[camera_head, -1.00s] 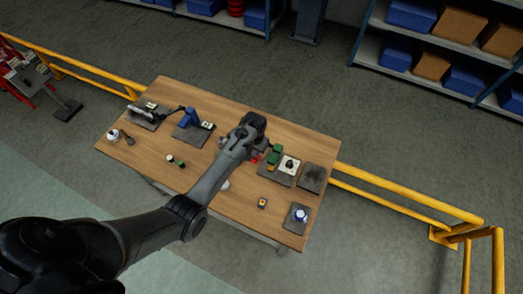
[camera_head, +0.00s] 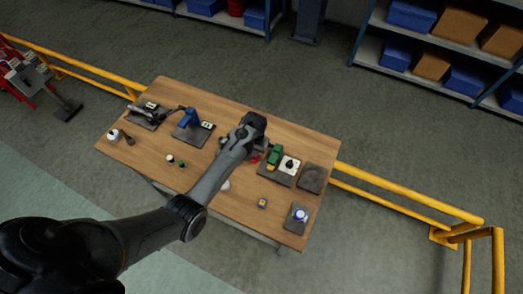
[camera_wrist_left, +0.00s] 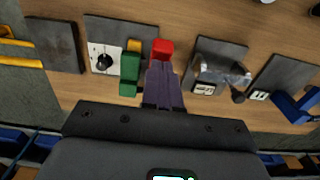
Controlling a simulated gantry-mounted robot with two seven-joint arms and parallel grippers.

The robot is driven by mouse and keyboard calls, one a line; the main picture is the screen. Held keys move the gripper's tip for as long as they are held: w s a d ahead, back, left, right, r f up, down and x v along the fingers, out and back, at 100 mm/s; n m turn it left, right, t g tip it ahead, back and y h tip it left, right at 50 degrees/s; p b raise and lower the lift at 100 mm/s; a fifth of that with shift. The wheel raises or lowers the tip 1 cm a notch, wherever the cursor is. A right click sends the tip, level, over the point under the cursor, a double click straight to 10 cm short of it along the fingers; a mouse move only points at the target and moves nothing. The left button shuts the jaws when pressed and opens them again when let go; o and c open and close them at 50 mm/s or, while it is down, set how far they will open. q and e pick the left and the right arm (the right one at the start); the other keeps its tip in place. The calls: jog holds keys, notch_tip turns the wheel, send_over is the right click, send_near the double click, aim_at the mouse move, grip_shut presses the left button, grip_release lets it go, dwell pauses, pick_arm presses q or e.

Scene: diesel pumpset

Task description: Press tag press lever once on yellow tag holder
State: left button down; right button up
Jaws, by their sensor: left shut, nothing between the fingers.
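My left gripper (camera_wrist_left: 163,76) is shut and empty; its purple-grey fingers show in the wrist view with their tips just beside a red block (camera_wrist_left: 162,47). I cannot tell whether they touch it. A green block (camera_wrist_left: 130,68) stands left of the fingers, with a small yellow part (camera_wrist_left: 131,45) by it that may be the yellow tag holder. They stand by a white panel with a black knob (camera_wrist_left: 103,58). In the head view, the green block (camera_head: 274,154) and red part (camera_head: 256,159) are right of my left gripper (camera_head: 252,147). My right gripper is not in view.
A metal device with a black ball-ended lever (camera_wrist_left: 220,72) is on a plate right of the fingers. A blue device (camera_head: 190,117) stands farther left in the head view. A bare dark plate (camera_head: 313,178) and small loose items lie on the wooden table (camera_head: 225,200). Yellow rails (camera_head: 400,200) run beyond.

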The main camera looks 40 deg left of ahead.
pick_arm(q)
jog(key=shift+f, duration=0.15)
dwell(0.4)
jog(key=shift+f+b, duration=0.65)
jog(key=shift+f, duration=0.8)
jog(key=shift+s+d+f+p, duration=0.1)
jog(key=shift+s+f+p, duration=0.1)
jog(key=shift+f+p, duration=0.15)
jog(key=shift+s+f+p, duration=0.2)
jog(key=shift+f, duration=0.25)
notch_tip(320, 180, up, 2)
jog(key=shift+w+r+p, duration=0.15)
jog(key=shift+r+p, duration=0.05)
jog(key=shift+p, duration=0.65)
notch_tip(320, 180, up, 8)
jog(key=shift+w, duration=0.45)
jog(key=shift+f, duration=0.1)
